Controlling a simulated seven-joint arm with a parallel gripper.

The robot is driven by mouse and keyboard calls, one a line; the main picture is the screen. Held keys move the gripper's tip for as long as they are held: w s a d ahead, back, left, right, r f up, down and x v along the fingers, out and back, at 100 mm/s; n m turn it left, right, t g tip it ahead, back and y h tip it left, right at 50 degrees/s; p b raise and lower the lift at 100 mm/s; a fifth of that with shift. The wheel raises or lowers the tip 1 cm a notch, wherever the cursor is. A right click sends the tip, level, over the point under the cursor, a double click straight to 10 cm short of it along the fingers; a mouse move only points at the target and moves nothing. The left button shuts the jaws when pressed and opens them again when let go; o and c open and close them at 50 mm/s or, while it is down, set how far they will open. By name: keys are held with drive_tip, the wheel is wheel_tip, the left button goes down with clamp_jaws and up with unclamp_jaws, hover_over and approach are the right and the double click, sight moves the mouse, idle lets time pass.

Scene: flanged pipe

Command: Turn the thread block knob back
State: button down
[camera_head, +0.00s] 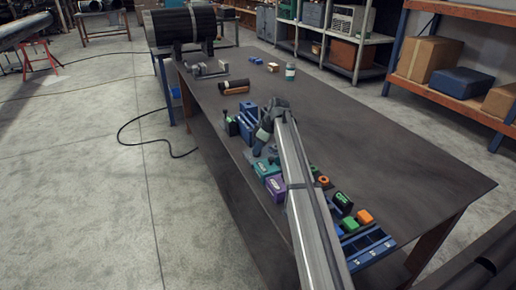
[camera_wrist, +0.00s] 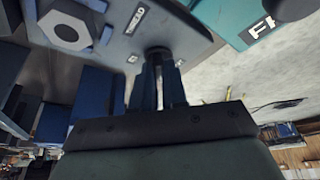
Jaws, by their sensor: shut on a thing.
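My gripper (camera_wrist: 158,88) is shut on a small dark round knob (camera_wrist: 158,52) on a grey plate in the wrist view. In the head view my arm reaches from the bottom edge to the bench's left side, and the knob is hidden behind the arm and gripper there.
On the bench (camera_head: 400,170), a blue block (camera_head: 248,113) stands beside my wrist. Teal (camera_head: 267,168) and purple (camera_head: 275,187) boxes are close by. A blue divided tray (camera_head: 368,247) lies at the near end. The bench's right side is bare.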

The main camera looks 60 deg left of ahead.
drive_tip(key=shift+n, duration=0.5)
drive_tip(key=c, duration=1.2)
unclamp_jaws()
drive_tip(key=shift+o, duration=0.2)
drive_tip(key=v, duration=1.4)
drive_tip(key=shift+a, duration=0.2)
drive_tip(key=shift+w, duration=0.2)
